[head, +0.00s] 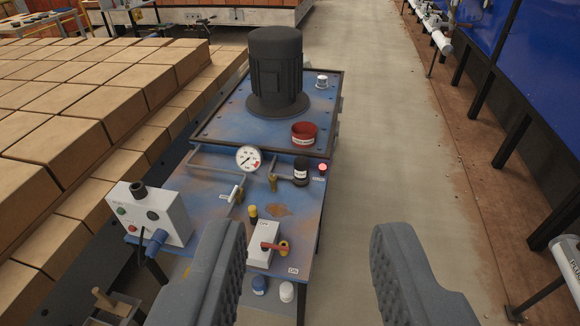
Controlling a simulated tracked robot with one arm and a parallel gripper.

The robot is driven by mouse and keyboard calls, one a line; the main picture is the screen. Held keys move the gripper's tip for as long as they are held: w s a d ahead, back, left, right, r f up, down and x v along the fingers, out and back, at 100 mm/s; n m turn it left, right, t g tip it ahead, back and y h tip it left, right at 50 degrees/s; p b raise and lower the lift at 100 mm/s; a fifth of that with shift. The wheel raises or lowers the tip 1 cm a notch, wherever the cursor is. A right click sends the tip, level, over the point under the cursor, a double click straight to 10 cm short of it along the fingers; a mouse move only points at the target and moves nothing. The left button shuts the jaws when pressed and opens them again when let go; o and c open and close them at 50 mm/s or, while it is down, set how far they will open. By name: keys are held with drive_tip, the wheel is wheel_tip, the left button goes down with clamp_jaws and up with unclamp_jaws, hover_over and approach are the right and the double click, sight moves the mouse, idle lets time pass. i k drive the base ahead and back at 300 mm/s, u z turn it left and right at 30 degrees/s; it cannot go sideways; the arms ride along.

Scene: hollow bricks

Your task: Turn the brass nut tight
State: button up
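A blue, worn hydraulic unit (305,215) stands ahead of me, left of the middle. My gripper (313,228) is wide open and empty. Its left finger overlaps the unit's front part in the picture, and its right finger is over the concrete floor. I see no contact with any fitting.
A black motor (276,70), a red cup (304,134), the gauge (248,158), a grey control box (150,213) and a white switch box (264,243) crowd the unit. Stacked bricks (60,120) fill the left. Clear concrete floor (400,130) lies right, before blue panels (530,80).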

sight(273, 179)
drive_tip(key=z, duration=0.15)
drive_tip(key=i, duration=1.85)
drive_tip(key=u, duration=0.55)
